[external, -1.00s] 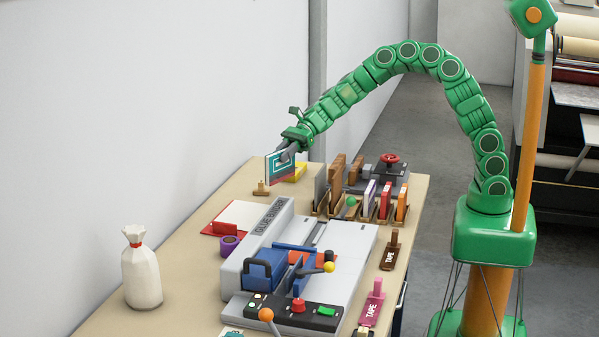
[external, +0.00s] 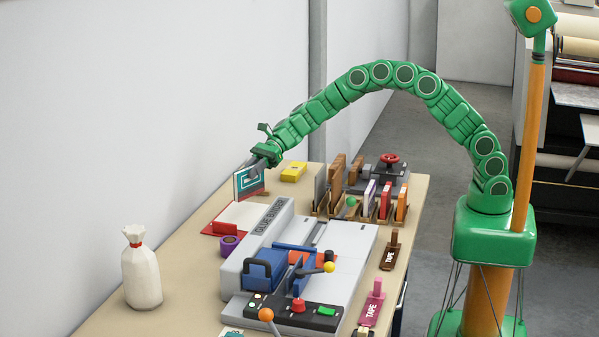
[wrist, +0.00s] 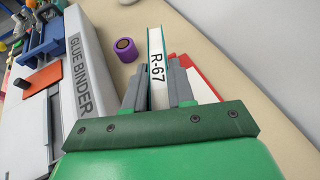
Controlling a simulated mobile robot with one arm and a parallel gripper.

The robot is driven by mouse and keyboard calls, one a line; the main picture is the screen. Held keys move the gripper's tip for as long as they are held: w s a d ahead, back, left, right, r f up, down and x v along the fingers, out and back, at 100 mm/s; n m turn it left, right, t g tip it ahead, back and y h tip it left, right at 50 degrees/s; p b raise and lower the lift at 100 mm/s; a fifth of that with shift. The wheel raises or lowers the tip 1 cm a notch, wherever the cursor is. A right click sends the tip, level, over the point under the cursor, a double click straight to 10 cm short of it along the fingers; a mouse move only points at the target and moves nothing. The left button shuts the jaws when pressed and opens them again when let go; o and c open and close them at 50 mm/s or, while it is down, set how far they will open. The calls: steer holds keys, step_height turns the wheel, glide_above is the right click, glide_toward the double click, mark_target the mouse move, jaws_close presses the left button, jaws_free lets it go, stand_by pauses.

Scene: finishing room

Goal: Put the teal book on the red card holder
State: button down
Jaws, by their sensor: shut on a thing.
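My gripper (external: 257,167) is shut on the teal book (external: 247,184), which hangs upright above the table at the far left, near the wall. In the wrist view the book (wrist: 156,42) sits between my two fingers (wrist: 157,88), its white "R-67" side facing the camera. The red card holder (external: 225,228) lies on the table below and in front of the book, with a pale flat top area. In the wrist view part of the holder (wrist: 200,78) shows beside my right finger; the rest is hidden by the gripper and book.
The grey glue binder (external: 240,262) stands close to the holder's right. A purple tape roll (external: 229,246) sits just in front of the holder. A yellow item (external: 293,172) lies behind, and a white sack (external: 141,270) stands front left. The wall borders the table's left side.

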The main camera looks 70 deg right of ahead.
steer(key=shift+w+a+f, duration=0.2)
steer(key=shift+w+f, duration=0.4)
steer(key=shift+f, duration=0.7)
steer(key=shift+w+a+f, duration=0.2)
steer(key=shift+w+f, duration=0.4)
steer(key=shift+f, duration=0.65)
steer(key=shift+w+a+f, duration=0.2)
steer(key=shift+w+f, duration=0.4)
steer(key=shift+f, duration=0.7)
steer(key=c, duration=1)
jaws_free()
steer(key=shift+f, duration=0.1)
steer(key=shift+o, duration=0.2)
steer(key=shift+s+d+r, duration=0.1)
steer(key=shift+d+r, duration=0.15)
steer(key=v, duration=1.1)
steer(key=shift+d, duration=0.2)
steer(key=shift+s, duration=0.15)
